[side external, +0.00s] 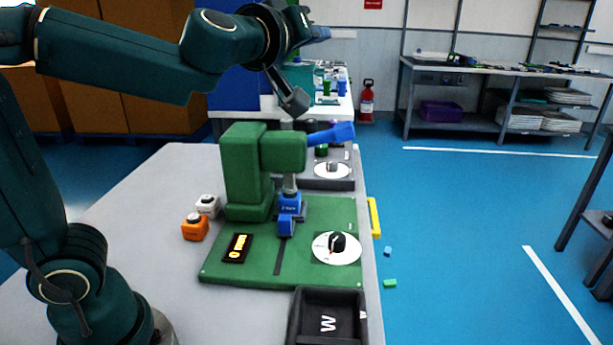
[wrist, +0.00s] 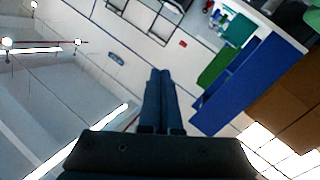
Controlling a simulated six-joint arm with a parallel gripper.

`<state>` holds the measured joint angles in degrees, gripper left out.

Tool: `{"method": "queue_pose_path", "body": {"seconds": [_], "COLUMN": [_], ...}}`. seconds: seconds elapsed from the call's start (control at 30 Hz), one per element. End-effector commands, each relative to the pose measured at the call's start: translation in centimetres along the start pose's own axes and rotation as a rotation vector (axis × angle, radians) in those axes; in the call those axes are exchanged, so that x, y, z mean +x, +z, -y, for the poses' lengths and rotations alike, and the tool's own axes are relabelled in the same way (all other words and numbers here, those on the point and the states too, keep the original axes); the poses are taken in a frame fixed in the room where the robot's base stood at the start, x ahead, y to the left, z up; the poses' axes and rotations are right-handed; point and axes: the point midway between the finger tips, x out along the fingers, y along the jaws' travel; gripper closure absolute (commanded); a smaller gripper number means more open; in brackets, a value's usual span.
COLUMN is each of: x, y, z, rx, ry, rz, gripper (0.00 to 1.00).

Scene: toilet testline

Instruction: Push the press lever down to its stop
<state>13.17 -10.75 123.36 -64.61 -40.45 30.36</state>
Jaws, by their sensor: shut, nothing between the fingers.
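The green press (side external: 247,165) stands on a green base plate on the grey table. Its blue press lever (side external: 335,134) sticks out to the right from the press head, tilted slightly up toward its thick end. A blue block (side external: 289,207) sits under the press ram. My gripper (side external: 297,104) is above the press head, up and left of the lever's end, and looks apart from it. In the wrist view my gripper (wrist: 160,75) shows two dark fingers closed together with nothing between them. The lever does not show in the wrist view.
A white dial with a black knob (side external: 338,245), a black label plate (side external: 237,248), orange (side external: 195,227) and white button boxes (side external: 208,206) and a black bin (side external: 327,318) surround the press. A second station (side external: 332,172) stands behind. Space right of the lever is clear.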

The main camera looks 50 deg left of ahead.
Motion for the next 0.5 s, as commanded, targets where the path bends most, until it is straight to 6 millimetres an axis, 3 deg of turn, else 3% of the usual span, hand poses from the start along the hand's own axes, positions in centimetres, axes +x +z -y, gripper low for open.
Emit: {"method": "queue_pose_path", "body": {"seconds": [0.07,0.2,0.33,0.5], "x": [1.6,2.4,2.6,2.8], "y": [1.5,4.8,8.2,10.0], "z": [1.8,4.0,3.8,3.2], "rx": [-0.004,0.025,0.059,0.094], "ry": [-0.151,-0.346,-0.382,-0.365], "rz": [-0.021,-0.015,0.035,0.064], "gripper": [1.00,1.00,1.00,1.00]}}
